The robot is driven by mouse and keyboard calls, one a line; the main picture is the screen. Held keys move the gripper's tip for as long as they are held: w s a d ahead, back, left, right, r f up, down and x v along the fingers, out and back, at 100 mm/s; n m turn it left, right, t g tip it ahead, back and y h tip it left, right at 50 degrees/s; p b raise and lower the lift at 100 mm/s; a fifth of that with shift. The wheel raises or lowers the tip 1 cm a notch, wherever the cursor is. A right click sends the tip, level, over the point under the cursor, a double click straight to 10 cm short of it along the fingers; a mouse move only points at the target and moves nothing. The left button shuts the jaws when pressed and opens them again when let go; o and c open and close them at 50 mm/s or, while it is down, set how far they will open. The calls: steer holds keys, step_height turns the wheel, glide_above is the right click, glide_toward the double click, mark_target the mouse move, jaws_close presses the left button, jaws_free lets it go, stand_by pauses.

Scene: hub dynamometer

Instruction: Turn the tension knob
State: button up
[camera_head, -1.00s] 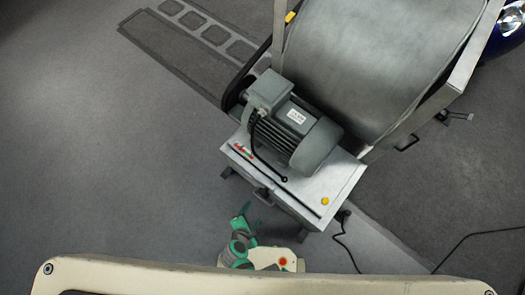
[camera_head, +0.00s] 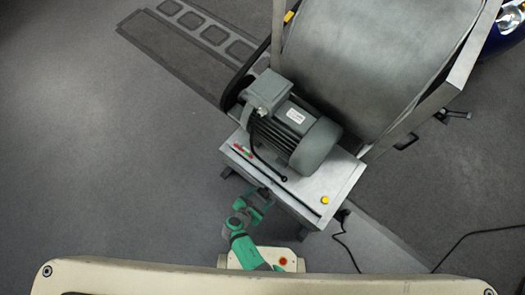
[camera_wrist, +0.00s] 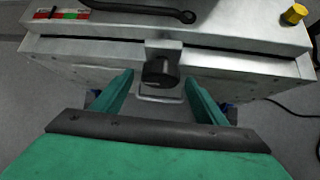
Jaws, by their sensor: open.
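The tension knob (camera_wrist: 162,72) is a dark round knob on a grey bracket at the front edge of the machine's metal cabinet (camera_wrist: 230,72). My gripper (camera_wrist: 160,84) is open, with one green finger on each side of the knob in the wrist view. The fingers appear apart from it; whether the fingertips reach its depth is hard to tell. In the head view my gripper (camera_head: 264,194) is at the cabinet's front edge, where the knob is mostly hidden by it.
A grey motor (camera_head: 293,122) sits on the cabinet beside a large roller (camera_head: 365,60). A yellow button (camera_wrist: 294,14) and a red-green scale (camera_wrist: 72,14) are on the cabinet top. A black lever (camera_wrist: 150,8) lies there too.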

steer(key=shift+x, duration=1.1)
steer(key=shift+r, duration=0.1)
steer(key=c, duration=1)
steer(key=shift+d, duration=0.2)
steer(key=shift+c, duration=0.2)
steer(key=shift+a, duration=0.15)
